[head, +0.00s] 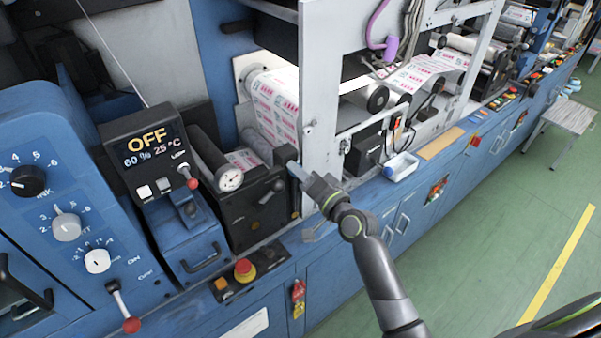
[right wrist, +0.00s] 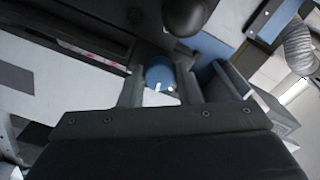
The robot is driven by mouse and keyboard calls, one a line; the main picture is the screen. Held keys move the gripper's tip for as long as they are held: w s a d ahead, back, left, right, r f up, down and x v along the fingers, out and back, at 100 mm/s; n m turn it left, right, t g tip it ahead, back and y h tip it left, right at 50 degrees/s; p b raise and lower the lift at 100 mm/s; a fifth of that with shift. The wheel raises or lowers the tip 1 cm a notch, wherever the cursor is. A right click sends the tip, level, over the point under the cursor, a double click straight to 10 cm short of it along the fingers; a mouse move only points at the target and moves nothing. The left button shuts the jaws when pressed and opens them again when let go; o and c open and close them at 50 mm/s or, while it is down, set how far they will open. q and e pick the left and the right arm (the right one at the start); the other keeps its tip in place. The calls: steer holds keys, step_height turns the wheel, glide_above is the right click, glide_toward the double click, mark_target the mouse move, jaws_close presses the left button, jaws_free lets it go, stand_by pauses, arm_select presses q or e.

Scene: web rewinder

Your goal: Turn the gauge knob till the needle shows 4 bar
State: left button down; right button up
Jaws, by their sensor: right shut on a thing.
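My right gripper (head: 298,174) reaches in from the lower right and is at the right end of that dark unit. In the right wrist view, a round blue knob (right wrist: 161,73) with white marks sits between the fingers of the right gripper (right wrist: 161,88), which is shut on it. In the head view the gripper hides the knob. My left gripper is not in view.
A display box (head: 148,148) reading OFF, 60 % and 25 °C stands left of the gauge, with a red-tipped lever (head: 188,178). A red emergency button (head: 245,269) is below. A white tray (head: 401,166) lies on the ledge to the right.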

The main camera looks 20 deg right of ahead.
steer(key=o, duration=1)
steer(key=b+v, duration=0.3)
steer(key=v, duration=1.4)
steer(key=shift+s+d+b, duration=0.1)
steer(key=shift+s+b, duration=0.1)
steer(key=shift+b, duration=0.2)
